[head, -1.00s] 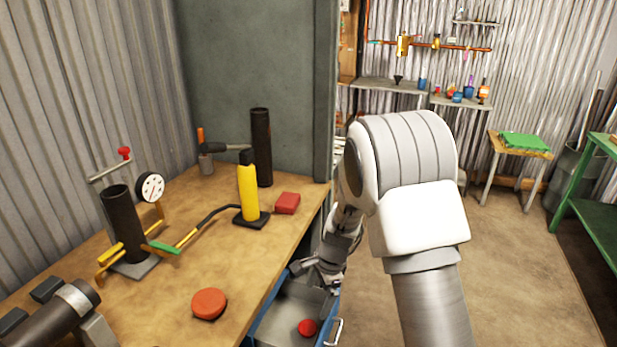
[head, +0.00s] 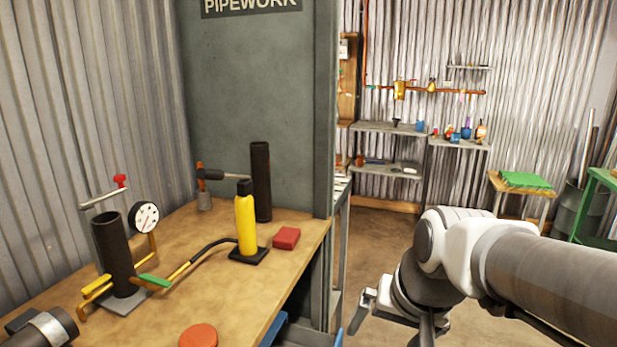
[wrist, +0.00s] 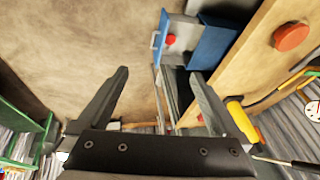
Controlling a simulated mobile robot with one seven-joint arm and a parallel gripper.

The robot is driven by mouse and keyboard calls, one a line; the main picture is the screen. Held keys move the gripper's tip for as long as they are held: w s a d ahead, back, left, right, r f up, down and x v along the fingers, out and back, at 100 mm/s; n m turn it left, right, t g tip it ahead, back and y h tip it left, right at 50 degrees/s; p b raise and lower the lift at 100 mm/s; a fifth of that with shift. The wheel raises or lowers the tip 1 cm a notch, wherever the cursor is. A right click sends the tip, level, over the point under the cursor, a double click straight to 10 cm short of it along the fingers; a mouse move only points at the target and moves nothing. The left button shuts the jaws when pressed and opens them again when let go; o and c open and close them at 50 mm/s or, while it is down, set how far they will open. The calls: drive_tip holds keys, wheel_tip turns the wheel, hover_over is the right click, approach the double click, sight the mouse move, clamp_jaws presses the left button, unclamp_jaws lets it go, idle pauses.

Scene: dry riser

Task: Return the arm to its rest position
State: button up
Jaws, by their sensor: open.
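My arm shows at the lower right of the head view, bent at the elbow. My gripper (head: 392,322) hangs at the bottom edge there, partly cut off, right of the bench and clear of it. In the wrist view my gripper (wrist: 158,74) has its two fingers wide apart with nothing held between them. Beyond the fingers are the floor and the open blue drawer (wrist: 212,48), which holds a red round object (wrist: 170,39).
The wooden bench (head: 215,270) at left carries a yellow cylinder (head: 246,225), a dark pipe (head: 261,182), a red block (head: 286,238) and a red disc (head: 198,336). A grey panel (head: 260,100) stands behind it. Shelves (head: 390,128) stand at the back. Floor right of the bench is open.

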drive_tip(key=s+d+n+t+h, duration=0.1)
drive_tip(key=s+d+n, duration=0.2)
drive_tip(key=s, duration=0.5)
wheel_tip(320, 180, up, 15)
drive_tip(key=p, duration=1.4)
drive_tip(key=shift+r, duration=0.15)
